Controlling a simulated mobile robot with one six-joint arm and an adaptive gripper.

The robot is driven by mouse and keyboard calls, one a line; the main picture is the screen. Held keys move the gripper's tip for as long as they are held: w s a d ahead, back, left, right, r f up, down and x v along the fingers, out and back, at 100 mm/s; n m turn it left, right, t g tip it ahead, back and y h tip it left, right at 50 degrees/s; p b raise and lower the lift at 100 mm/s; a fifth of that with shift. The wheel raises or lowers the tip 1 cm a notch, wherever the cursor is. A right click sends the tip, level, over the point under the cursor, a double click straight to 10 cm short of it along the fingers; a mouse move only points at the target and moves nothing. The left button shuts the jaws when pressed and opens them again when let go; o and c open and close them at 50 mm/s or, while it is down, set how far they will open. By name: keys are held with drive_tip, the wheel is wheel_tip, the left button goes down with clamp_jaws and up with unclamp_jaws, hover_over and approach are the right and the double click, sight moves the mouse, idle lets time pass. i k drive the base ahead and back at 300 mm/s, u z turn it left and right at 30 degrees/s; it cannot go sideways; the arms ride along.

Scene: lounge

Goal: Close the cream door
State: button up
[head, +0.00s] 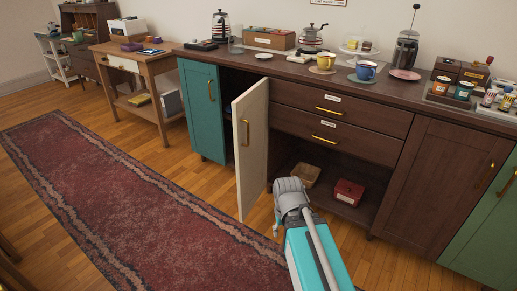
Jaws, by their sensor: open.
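The cream door (251,149) stands ajar, swung out from the dark sideboard. Its far right edge is at the cabinet, beside the drawers, and its near left edge juts into the room. A brass handle (246,133) sits on its face near the free edge. A dark opening (237,83) shows between this door and the teal door. My gripper (276,229) is low, to the right of the cream door's lower part, with a small gap in the picture. It is open and appears empty. My arm hides part of its surroundings.
Under the drawers (338,123) is an open bay with a tan basket (305,175) and a red box (348,192). The teal door (202,109) is shut. Mugs and kettles crowd the worktop. A red rug (130,205) lies on the open floor to the left.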

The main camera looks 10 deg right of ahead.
sight(250, 110)
drive_tip(key=i, duration=0.85)
drive_tip(key=u, duration=0.05)
